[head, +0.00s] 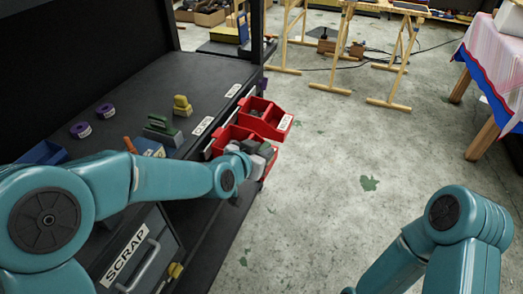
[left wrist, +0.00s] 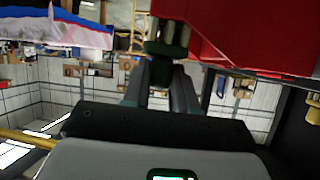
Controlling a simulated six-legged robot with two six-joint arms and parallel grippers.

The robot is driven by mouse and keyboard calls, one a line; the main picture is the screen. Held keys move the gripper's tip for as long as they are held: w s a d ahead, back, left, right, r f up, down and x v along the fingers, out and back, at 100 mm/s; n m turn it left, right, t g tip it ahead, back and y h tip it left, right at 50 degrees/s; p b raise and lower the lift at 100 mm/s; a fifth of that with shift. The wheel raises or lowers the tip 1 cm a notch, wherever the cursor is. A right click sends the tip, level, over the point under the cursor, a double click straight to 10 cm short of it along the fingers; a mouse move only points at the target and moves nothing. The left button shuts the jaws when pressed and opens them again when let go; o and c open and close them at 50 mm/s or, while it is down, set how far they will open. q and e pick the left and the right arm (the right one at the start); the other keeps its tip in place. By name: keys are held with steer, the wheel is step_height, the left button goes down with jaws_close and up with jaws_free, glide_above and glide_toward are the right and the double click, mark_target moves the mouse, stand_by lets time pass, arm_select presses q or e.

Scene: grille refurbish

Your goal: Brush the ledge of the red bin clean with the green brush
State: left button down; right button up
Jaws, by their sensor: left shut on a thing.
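The near red bin (head: 228,137) hangs at the bench's right edge, its front partly hidden by my left gripper. A red bin wall also fills the upper right of the left wrist view (left wrist: 255,35). My left gripper (head: 262,153) is at this bin's front right corner. In the left wrist view its fingers (left wrist: 161,88) are shut on the dark green brush (left wrist: 160,72), whose pale bristles show beside the red wall. I cannot tell whether the bristles touch the bin. The ledge surface is not clear. My right arm shows at the right, but its gripper is out of view.
A second red bin (head: 265,118) is just behind. On the dark bench (head: 200,75) are a green-handled tool (head: 162,128), a yellow block (head: 182,106), purple rolls (head: 81,130) and a blue tray (head: 42,153). A scrap drawer (head: 130,255) is below. The floor right of the bench is free.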

arm_select(q)
steer(key=shift+s+d+r+p, duration=0.1)
steer(key=shift+s+r+p, duration=0.15)
steer(key=shift+r+p, duration=0.9)
steer(key=shift+s+d+r+p, duration=0.1)
steer(key=shift+s+r+p, duration=0.1)
steer(key=shift+r+p, duration=0.9)
steer(key=shift+r, duration=0.35)
steer(key=shift+w, duration=0.1)
steer(key=shift+r+p, duration=0.25)
steer(key=shift+p, duration=0.15)
step_height(320, 180, up, 3)
steer(key=shift+f+p, duration=0.15)
steer(key=shift+p, duration=0.95)
steer(key=shift+f, duration=0.1)
